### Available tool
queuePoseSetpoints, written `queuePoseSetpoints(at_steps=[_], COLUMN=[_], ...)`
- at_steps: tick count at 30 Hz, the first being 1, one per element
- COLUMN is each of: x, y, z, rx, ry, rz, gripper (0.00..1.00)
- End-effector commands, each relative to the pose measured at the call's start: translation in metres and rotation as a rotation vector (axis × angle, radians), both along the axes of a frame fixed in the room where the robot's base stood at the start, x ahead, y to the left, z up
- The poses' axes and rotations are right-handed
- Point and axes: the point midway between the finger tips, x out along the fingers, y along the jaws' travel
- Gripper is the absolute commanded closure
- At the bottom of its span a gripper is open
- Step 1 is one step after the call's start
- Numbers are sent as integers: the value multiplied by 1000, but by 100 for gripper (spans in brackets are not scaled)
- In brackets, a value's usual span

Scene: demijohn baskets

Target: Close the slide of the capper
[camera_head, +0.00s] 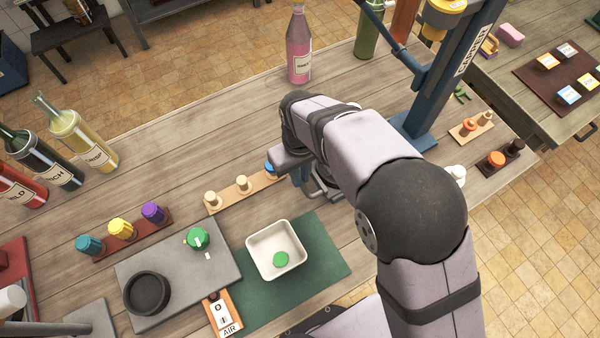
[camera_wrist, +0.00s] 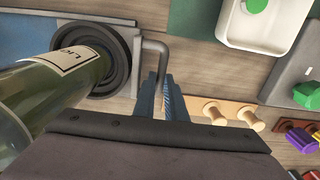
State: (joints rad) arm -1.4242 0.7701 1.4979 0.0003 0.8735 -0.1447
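The blue capper (camera_head: 438,88) stands at the right of the bench, lettered CAPPER on its post; my arm hides its lower part. In the wrist view a round black holder (camera_wrist: 118,62) with a green bottle (camera_wrist: 45,95) in it sits beside the capper's blue base (camera_wrist: 32,35). A bent grey handle (camera_wrist: 153,47) projects from the holder's side. My gripper (camera_wrist: 162,86) has its fingers close together with the handle's end between them; it appears shut on the handle. In the head view my gripper is mostly hidden behind my arm.
A white tray (camera_head: 252,250) with a green cap lies on a green mat (camera_head: 325,250). A wooden rack of pegs (camera_head: 228,196) is close to my gripper, also in the wrist view (camera_wrist: 232,106). A pink bottle (camera_head: 299,50) stands behind. Several bottles stand at the left.

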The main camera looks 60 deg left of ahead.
Motion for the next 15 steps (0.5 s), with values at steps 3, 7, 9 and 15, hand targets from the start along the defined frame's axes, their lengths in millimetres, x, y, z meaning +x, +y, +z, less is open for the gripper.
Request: queuePoseSetpoints(at_steps=[3, 7, 9, 15], x=[0, 3, 6, 27], y=[0, 0, 0, 0], z=[0, 0, 0, 0], rx=[0, 0, 0, 0], ry=[0, -1, -1, -2], rz=[4, 4, 4, 3], gripper=[100, 100, 100, 100])
